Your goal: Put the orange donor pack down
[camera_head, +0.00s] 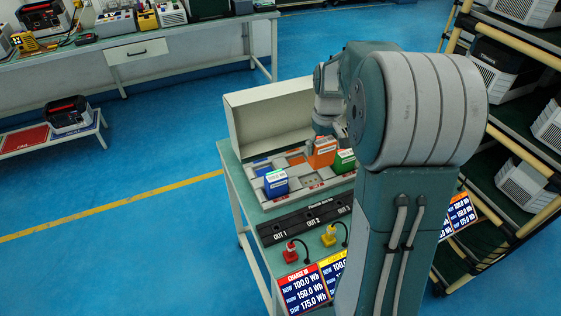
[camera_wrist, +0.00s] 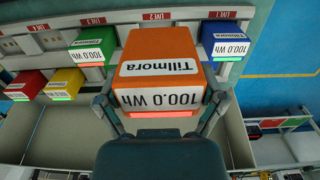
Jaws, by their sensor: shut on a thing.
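The orange donor pack (camera_head: 321,153) is at the back of the grey slotted dock (camera_head: 311,190), between the blue pack (camera_head: 276,184) and green pack (camera_head: 344,161). In the wrist view the orange pack (camera_wrist: 160,62) fills the centre, labelled Tillmora and 100.0 Wh, with a red strip lit. My gripper (camera_wrist: 160,108) is shut on it, one finger on each side. I cannot tell whether its base touches the dock. The green pack (camera_wrist: 92,46) and blue pack (camera_wrist: 224,42) flank it, apart from the fingers. My arm hides the dock's right part in the head view.
A red pack (camera_wrist: 26,85) and yellow pack (camera_wrist: 63,85) sit beyond the green one. An open cream bin (camera_head: 262,118) stands behind the dock. The OUT 1–3 panel (camera_head: 300,221), red plug (camera_head: 290,252) and yellow plug (camera_head: 329,236) are in front. Shelving (camera_head: 520,140) stands right.

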